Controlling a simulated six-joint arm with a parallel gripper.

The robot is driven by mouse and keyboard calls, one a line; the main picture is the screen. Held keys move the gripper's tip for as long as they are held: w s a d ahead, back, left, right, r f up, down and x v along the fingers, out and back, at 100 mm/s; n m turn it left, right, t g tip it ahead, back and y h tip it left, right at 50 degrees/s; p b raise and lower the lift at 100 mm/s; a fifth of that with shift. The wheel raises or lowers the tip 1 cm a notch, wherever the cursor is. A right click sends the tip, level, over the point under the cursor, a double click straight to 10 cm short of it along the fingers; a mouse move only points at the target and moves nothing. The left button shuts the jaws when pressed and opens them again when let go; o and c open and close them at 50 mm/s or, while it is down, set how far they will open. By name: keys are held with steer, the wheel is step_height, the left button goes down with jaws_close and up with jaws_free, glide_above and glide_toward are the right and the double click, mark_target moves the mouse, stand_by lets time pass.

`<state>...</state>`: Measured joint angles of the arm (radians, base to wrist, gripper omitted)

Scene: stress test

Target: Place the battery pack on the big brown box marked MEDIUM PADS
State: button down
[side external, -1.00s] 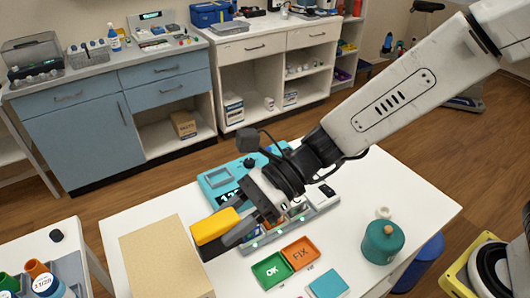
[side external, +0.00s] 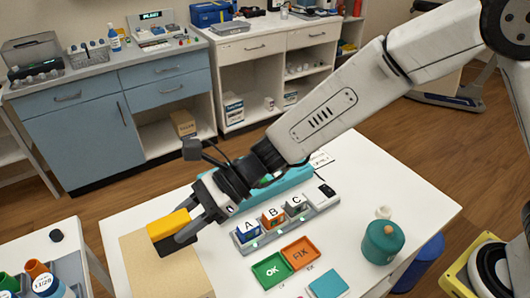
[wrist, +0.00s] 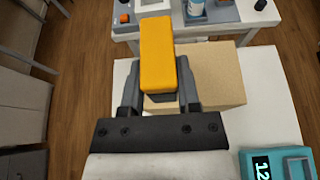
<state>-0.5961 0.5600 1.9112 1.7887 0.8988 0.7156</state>
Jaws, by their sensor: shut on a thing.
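The battery pack (side external: 168,223) is a yellow block with a dark underside. My gripper (side external: 182,237) is shut on it, and in the wrist view the pack (wrist: 158,55) sits between the two fingers. The big brown box (side external: 165,272) stands at the left of the white table; no marking on it is readable. In the side view the pack overlaps the box's far edge. In the wrist view the box (wrist: 222,75) shows beneath and to the right of the pack. The gap between pack and box cannot be judged.
A grey rack with blocks A, B and C (side external: 272,219) stands right of my gripper. Green OK and orange FIX trays (side external: 286,262), a teal bottle (side external: 382,242) and a teal device (wrist: 272,165) are also on the table. A side table (side external: 50,262) holds bottles.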

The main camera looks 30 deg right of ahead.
steer(key=shift+w+a+f, duration=0.6)
steer(key=shift+w+f, duration=0.1)
steer(key=shift+f, duration=0.25)
steer(key=shift+w+a+f, duration=0.65)
steer(key=shift+w+f, duration=0.05)
steer(key=shift+f, duration=0.25)
steer(key=shift+w+a+f, duration=0.6)
steer(key=shift+w+f, duration=0.1)
steer(key=shift+f, duration=0.25)
steer(key=shift+w+a+f, duration=0.15)
steer(key=shift+f, duration=1.7)
steer(key=shift+f, duration=0.15)
steer(key=shift+c, duration=1.6)
jaws_free()
